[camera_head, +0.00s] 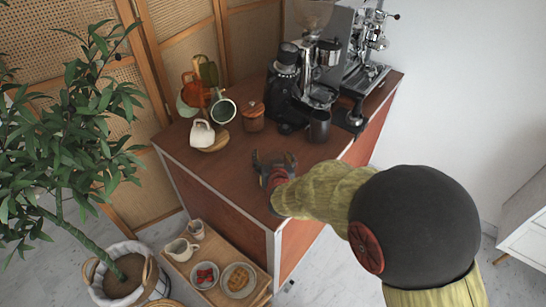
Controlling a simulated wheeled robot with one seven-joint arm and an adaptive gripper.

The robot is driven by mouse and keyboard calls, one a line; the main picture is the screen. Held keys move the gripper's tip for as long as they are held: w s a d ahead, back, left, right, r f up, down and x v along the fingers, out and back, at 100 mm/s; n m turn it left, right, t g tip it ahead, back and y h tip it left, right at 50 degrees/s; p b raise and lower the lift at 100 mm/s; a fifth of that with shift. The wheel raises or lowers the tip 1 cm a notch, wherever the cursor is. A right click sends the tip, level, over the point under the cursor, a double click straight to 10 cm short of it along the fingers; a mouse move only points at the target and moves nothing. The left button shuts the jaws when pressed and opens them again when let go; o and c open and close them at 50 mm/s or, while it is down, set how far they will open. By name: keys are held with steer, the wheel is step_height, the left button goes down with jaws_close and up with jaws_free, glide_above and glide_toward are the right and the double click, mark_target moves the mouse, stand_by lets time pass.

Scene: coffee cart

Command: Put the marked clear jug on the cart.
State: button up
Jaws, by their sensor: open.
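The cart (229,178) has a brown wooden top and stands in the middle of the camera_head view. My gripper (275,160) is open over the front part of the cart's top, with its fingers pointing toward the back. I see nothing between the fingers. I cannot make out a clear jug or a mark on any vessel.
On the cart stand a coffee grinder (287,90), espresso machine (360,75), dark cup (319,127), wooden canister (252,118), cream jug (202,134) and mug rack. A lower wooden tray (228,235) holds a white pitcher (181,249) and plates. A potted plant (80,140) stands left.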

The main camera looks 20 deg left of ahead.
steer(key=shift+r, duration=0.2)
steer(key=p+v, duration=0.3)
steer(key=v, duration=0.7)
steer(key=s+d+r+m+g, duration=0.1)
steer(key=s+d+r+g, duration=0.25)
steer(key=d+r, duration=0.9)
steer(key=s+d+r+m+g+h, duration=0.2)
steer(key=s+d+m+g+h, duration=0.1)
steer(key=s+d, duration=1.7)
steer(key=shift+d+r+h, duration=0.2)
steer(key=shift+d+h, duration=0.55)
steer(key=shift+h, duration=0.15)
steer(key=shift+s+g, duration=0.1)
steer(key=shift+g, duration=0.15)
